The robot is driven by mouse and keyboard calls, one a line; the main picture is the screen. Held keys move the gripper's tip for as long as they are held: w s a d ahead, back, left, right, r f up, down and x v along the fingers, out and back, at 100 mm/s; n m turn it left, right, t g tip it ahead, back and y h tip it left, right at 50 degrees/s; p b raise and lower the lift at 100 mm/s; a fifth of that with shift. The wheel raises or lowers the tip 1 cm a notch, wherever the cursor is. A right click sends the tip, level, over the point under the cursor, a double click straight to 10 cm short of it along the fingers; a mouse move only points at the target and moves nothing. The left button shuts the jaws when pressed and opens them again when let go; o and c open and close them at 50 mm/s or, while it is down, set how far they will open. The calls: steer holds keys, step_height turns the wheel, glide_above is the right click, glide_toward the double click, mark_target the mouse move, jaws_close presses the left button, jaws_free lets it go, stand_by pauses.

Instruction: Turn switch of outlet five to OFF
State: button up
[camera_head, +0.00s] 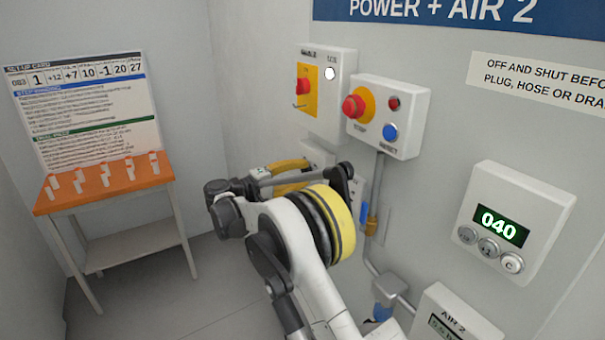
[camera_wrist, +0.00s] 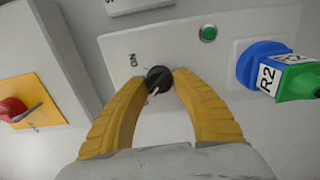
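A black rotary switch (camera_wrist: 159,79) with a pale pointer mark sits on a light grey outlet plate (camera_wrist: 125,45) in the wrist view. A sideways "ON" label is beside it. My gripper (camera_wrist: 160,80) has its two yellow fingers on either side of the switch, with no clear gap at the tips. A round green lamp (camera_wrist: 208,33) is on the same plate. The outlet number is not readable. In the head view my gripper (camera_head: 291,165) reaches the wall panel below the red-knob box, and my arm hides most of the outlet.
A blue and green plug marked R2 (camera_wrist: 272,72) sticks out right of the switch. A yellow plate with a red knob (camera_wrist: 14,108) is at left. The head view shows a stop/reset box (camera_head: 388,115), a display reading 040 (camera_head: 498,226) and an orange table (camera_head: 105,182).

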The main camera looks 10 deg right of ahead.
steer(key=o, duration=0.3)
steer(key=shift+d, duration=0.1)
steer(key=v, duration=1.2)
